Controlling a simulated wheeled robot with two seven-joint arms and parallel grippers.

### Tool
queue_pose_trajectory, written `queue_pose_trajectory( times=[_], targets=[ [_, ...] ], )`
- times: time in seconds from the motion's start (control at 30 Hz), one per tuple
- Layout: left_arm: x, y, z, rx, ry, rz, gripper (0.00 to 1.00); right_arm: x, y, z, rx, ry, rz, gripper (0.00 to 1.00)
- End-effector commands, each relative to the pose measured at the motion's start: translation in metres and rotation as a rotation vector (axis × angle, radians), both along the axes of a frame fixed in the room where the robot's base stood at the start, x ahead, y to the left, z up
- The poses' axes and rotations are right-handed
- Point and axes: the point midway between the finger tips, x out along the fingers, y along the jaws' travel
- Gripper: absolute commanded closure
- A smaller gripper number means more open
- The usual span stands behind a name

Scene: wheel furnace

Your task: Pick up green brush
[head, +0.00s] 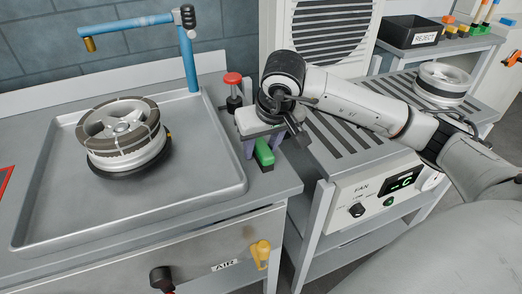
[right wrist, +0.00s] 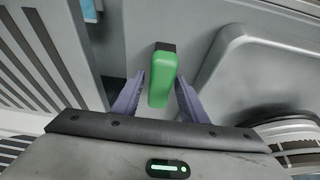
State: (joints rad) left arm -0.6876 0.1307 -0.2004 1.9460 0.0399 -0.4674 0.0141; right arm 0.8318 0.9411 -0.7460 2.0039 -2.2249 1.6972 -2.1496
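The green brush (head: 264,152) stands on the grey bench top, right of the sink tray, in the head view. In the right wrist view the green brush (right wrist: 161,82) has a dark end at the top. My right gripper (right wrist: 159,98) is open, with one purple finger on each side of the brush and small gaps between. In the head view my right gripper (head: 259,148) points down at the brush, and the wrist hides part of it. I cannot tell the exact height of the fingertips. My left gripper is not in view.
A metal tray (head: 210,183) with a wheel (head: 124,139) and a blue tap (head: 188,60) is at left. The slatted fan bench (head: 335,150) is at right, with another wheel (head: 443,82) and a reject bin (head: 410,31) behind.

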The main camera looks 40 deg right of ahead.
Motion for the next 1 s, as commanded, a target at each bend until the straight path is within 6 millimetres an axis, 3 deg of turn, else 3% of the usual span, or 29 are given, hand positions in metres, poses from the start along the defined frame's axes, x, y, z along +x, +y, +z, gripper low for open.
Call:
queue_pose_trajectory(
  times=[0.03, 0.2, 0.63, 1.0],
  targets=[
    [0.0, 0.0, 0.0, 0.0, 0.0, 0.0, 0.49, 0.0, 0.0, 0.0, 0.0, 0.0, 0.0, 0.7],
    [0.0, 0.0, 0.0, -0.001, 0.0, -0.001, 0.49, 0.0, 0.0, 0.0, 0.0, 0.0, 0.0, 0.98],
    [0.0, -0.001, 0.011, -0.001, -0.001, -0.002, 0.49, 0.0, 0.0, 0.01, 0.001, 0.0, -0.001, 0.98],
    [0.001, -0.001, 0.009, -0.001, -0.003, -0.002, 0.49, 0.001, 0.0, 0.082, 0.001, -0.006, 0.0, 0.98]
  ],
)
